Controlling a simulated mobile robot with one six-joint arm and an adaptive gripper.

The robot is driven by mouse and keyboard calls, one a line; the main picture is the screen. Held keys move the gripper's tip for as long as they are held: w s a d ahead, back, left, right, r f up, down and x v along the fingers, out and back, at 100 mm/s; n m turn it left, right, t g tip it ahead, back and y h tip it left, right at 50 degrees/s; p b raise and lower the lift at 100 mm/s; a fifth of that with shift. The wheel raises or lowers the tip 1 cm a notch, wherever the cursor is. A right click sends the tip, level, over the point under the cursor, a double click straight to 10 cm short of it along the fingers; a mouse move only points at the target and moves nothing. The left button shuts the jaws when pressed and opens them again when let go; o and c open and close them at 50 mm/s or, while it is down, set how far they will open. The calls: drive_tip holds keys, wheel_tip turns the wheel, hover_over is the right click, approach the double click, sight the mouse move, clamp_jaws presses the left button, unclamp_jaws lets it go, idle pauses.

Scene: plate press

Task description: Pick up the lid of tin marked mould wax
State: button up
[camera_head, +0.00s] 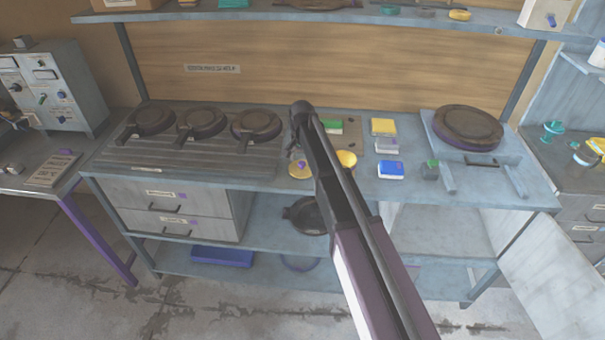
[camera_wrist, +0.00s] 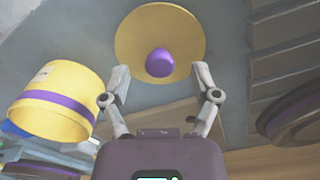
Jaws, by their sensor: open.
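The yellow disc-shaped lid (camera_wrist: 132,31) with a round purple knob (camera_wrist: 159,62) lies in the upper middle of the wrist view. The lid (camera_head: 296,173) also shows on the bench in the head view, partly behind my arm. The yellow tin (camera_wrist: 58,82) with a purple band stands left of the lid in the wrist view, apart from it; its label is too small to read. The tin (camera_head: 347,157) is right of my arm in the head view. My gripper (camera_wrist: 160,76) is open and empty, its fingers to either side of the knob and apart from it.
Several dark round plates with handles (camera_head: 201,121) lie on the left of the bench. A blue box (camera_head: 391,169) and a yellow block (camera_head: 383,126) are to the right. A large round press (camera_head: 468,127) stands at the far right. An upper shelf (camera_head: 400,17) runs above.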

drive_tip(key=shift+f+b, duration=0.65)
drive_tip(key=shift+f, duration=0.3)
drive_tip(key=c, duration=1)
